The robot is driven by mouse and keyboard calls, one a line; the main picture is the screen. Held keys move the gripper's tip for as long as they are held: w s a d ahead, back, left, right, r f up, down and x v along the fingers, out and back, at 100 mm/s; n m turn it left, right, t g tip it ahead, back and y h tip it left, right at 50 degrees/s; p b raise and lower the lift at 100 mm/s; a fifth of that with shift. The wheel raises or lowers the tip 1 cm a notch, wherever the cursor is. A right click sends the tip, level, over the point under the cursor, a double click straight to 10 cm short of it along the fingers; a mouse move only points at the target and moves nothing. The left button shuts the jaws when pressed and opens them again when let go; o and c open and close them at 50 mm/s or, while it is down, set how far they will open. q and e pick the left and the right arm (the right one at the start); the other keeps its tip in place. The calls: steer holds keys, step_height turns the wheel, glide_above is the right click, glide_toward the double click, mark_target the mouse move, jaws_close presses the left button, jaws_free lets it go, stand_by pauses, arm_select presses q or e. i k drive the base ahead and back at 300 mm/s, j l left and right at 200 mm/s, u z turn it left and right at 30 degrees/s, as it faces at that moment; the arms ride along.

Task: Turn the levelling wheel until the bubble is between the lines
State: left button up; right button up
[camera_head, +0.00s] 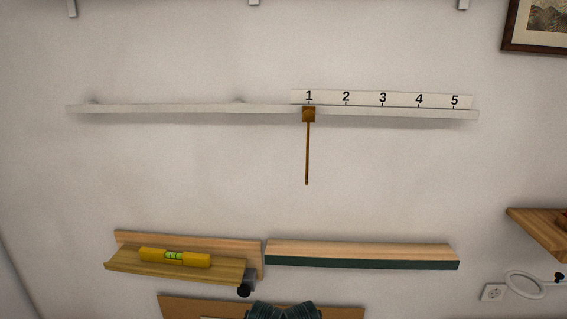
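A yellow spirit level (189,259) lies on a wooden ledge (120,265) at the lower left. Its green vial (174,256) shows dark lines, but it is too small to tell where the bubble sits between them. The ledge slopes slightly down to the right. A black wheel (244,290) sits below a dark grey block at the ledge's right end. I see no gripper touching the level or the wheel. Neither gripper can be made out; only dark ribbed parts, which seem to be mine, show at the bottom edge.
A wooden shelf with a dark green front (360,264) is right of the ledge. Above, a white rail (180,108) carries a numbered strip (400,99) and a brown slider with a hanging rod (307,150). The middle wall is clear.

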mark_target(243, 291)
steer(key=i+u, duration=0.15)
steer(key=u, duration=0.3)
steer(key=i+l+u, duration=0.1)
steer(key=u, duration=0.3)
steer(key=i+l, duration=0.05)
